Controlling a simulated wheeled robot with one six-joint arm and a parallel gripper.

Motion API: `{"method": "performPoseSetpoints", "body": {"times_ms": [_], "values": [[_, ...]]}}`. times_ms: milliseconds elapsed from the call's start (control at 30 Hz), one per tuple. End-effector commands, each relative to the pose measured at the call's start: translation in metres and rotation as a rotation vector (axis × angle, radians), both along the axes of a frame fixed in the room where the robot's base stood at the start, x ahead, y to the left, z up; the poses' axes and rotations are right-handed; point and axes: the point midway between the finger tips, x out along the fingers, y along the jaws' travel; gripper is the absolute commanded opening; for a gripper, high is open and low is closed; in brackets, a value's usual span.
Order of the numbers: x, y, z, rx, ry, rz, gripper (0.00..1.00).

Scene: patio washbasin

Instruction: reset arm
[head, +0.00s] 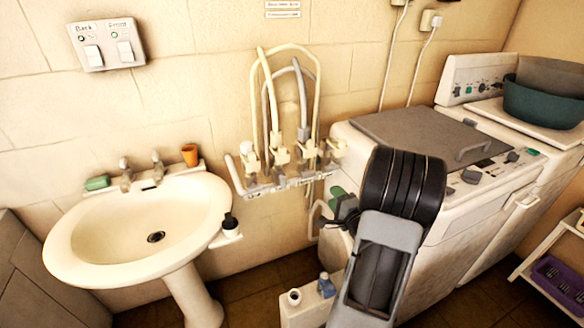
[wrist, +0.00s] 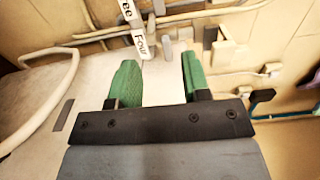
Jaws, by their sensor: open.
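My gripper (wrist: 156,85) shows in the wrist view with two green fingers spread wide apart and nothing between them. In the head view my gripper (head: 342,201) is small and partly hidden by my dark arm, in front of the left side of the white washing machine (head: 450,230). In the wrist view, pipes and a white label strip lie beyond the fingertips.
A white washbasin (head: 85,240) stands at the left, with a green soap (head: 97,183) and an orange cup (head: 190,155) on its rim. Pipes and taps (head: 280,155) are on the wall. A teal tub (head: 545,105) sits at the right. A shelf (head: 545,262) stands at the lower right.

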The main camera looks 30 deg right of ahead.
Motion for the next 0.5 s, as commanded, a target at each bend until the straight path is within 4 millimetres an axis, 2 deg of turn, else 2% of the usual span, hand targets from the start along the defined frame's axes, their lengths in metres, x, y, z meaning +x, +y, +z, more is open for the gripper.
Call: {"method": "performPoseSetpoints", "body": {"times_ms": [267,367,500], "values": [[0.000,-0.001,-0.003,-0.058,0.024,-0.004,0.44],[-0.003,-0.010,-0.024,-0.184,0.164,-0.043,0.44],[-0.026,-0.032,-0.071,-0.395,0.532,-0.112,0.44]]}}
